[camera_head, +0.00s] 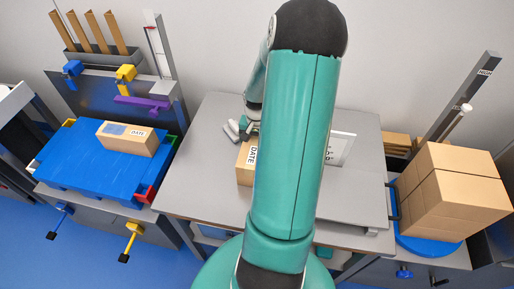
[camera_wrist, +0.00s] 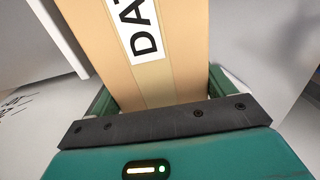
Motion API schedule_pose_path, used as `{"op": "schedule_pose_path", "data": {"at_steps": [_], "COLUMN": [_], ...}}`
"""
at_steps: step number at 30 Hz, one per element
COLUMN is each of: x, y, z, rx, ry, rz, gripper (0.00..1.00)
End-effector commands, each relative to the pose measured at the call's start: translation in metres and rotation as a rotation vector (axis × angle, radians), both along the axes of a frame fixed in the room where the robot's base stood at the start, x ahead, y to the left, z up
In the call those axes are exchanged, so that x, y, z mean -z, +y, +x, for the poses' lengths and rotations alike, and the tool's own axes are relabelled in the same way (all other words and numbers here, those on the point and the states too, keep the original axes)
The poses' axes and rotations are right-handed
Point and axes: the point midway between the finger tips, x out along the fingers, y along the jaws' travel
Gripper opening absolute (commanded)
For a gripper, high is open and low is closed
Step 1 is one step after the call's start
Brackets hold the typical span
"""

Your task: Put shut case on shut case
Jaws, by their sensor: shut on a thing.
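A shut brown case with a white DATE label (camera_head: 246,168) is at the middle grey table, partly hidden behind my arm. It also fills the upper middle of the wrist view (camera_wrist: 178,70). My gripper (camera_wrist: 160,92) is shut on this case, with one green finger on each side of it. In the head view the gripper is mostly hidden by my arm. I cannot tell whether the case touches the table.
The grey table (camera_head: 195,175) is bare left of the held case. A white printed panel (camera_head: 341,149) stands behind my arm. At the right, stacked brown boxes (camera_head: 455,195) sit on a blue round base (camera_head: 428,246). Clamps and a purple bar (camera_head: 142,103) stand behind the blue platform.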

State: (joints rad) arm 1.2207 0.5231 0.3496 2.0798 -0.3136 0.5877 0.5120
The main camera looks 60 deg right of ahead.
Motion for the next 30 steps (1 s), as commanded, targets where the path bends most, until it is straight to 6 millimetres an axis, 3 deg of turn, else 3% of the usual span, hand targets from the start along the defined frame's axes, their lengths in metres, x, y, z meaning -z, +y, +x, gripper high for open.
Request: {"op": "schedule_pose_path", "data": {"at_steps": [1, 3, 11, 16, 20, 30], "x": [0.0, -0.002, -0.003, -0.017, -0.04, -0.121], "y": [0.0, -0.001, -0.001, -0.002, -0.002, -0.002], "z": [0.0, 0.001, 0.001, 0.001, 0.001, 0.001], "rx": [0.0, 0.0, 0.0, 0.0, 0.0, 0.0], "ry": [0.0, -0.001, -0.002, -0.002, -0.004, -0.004], "rz": [0.0, -0.003, -0.004, -0.006, -0.008, -0.008], "gripper": [0.2, 0.11, 0.11, 0.11, 0.11, 0.11]}}
